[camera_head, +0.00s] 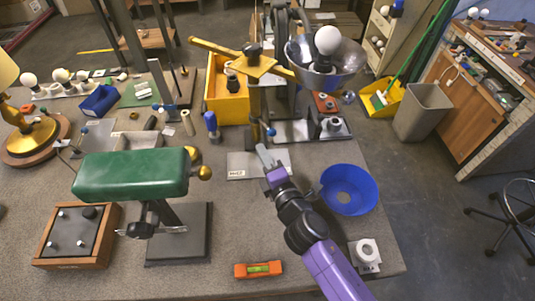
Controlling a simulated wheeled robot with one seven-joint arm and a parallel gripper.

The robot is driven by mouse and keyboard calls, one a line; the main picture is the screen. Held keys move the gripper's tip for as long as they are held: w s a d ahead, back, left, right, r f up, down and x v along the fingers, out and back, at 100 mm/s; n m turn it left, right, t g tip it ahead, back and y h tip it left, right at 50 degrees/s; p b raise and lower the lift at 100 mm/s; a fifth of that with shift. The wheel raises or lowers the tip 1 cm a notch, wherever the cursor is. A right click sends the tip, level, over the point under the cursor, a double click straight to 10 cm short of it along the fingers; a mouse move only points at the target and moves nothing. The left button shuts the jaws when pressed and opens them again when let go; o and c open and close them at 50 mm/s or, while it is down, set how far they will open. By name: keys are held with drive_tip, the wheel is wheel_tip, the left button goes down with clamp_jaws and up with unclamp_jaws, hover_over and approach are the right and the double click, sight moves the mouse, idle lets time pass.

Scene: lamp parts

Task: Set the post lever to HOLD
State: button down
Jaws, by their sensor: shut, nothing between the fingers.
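The post (257,100) stands near the middle of the table, with a brass-coloured crossbar (222,51) at its top. A small lever with a blue knob (270,131) shows low on the post. My gripper (263,149) is shut and empty, its fingertips just below the blue knob in the picture. I cannot tell whether they touch the lever. A grey plate (243,172) lies at the foot of the post, with a small label (237,174) whose text is too small to read surely. The lever's exact setting cannot be made out.
A blue bowl (349,190) lies right of my arm. A green cushioned stand (131,175) is at left. An orange level (258,269) lies at the front. A metal reflector with a bulb (327,42) stands behind right. A yellow bin (226,100) is behind left.

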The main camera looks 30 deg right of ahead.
drive_tip(key=s+d+p, duration=0.2)
drive_tip(key=s+d, duration=0.4)
drive_tip(key=d, duration=0.1)
drive_tip(key=shift+s+r, duration=0.25)
drive_tip(key=shift+s, duration=0.15)
idle(0.3)
drive_tip(key=s+a+r+m+g, duration=0.1)
drive_tip(key=s+a+r+m, duration=0.1)
drive_tip(key=s+m, duration=0.4)
drive_tip(key=s+a+r+m+y+b, duration=0.1)
drive_tip(key=s+a+r+m, duration=0.2)
drive_tip(key=s, duration=1.2)
drive_tip(key=s+a+r+m+g, duration=0.1)
drive_tip(key=s+a+r+m, duration=0.2)
drive_tip(key=s+m, duration=0.7)
drive_tip(key=shift+s+a+g+y, duration=0.2)
drive_tip(key=shift+s+g+y, duration=0.1)
drive_tip(key=shift+s, duration=0.25)
